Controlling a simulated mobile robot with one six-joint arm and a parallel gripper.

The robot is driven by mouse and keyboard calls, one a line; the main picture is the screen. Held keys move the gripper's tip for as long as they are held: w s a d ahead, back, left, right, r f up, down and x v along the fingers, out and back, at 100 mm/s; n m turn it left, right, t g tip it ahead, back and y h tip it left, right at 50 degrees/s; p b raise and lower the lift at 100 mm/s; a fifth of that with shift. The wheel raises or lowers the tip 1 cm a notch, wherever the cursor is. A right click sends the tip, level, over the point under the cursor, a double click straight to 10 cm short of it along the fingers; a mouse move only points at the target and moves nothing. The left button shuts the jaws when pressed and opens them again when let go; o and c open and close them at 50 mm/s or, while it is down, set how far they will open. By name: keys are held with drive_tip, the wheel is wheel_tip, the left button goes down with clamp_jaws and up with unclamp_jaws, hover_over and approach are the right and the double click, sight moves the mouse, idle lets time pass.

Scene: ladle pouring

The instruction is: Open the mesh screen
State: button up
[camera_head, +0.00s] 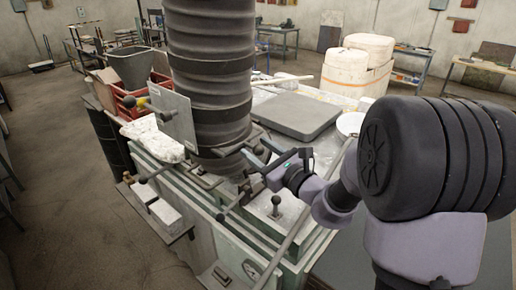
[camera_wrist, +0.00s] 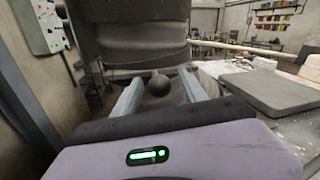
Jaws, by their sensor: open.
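My gripper (camera_head: 254,168) is open over the green machine (camera_head: 165,160), close to the base of a large dark ribbed duct (camera_head: 210,75). In the wrist view my two grey fingers (camera_wrist: 160,80) stand apart, with a dark ball knob (camera_wrist: 158,86) between them. The fingers do not visibly close on the knob. I cannot make out a mesh screen clearly in either view; the area under the duct is partly hidden by the duct and my gripper. The duct also fills the top of the wrist view (camera_wrist: 135,40).
More ball-ended levers stand nearby, one (camera_head: 276,203) in front of my gripper. A flat grey slab (camera_head: 297,115) lies behind it. A white cloth-like lump (camera_head: 153,138) and a red crate (camera_head: 140,97) sit at left. A control panel (camera_wrist: 40,25) shows at the upper left.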

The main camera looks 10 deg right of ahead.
drive_tip(key=shift+c, duration=0.2)
clamp_jaws()
idle(1.3)
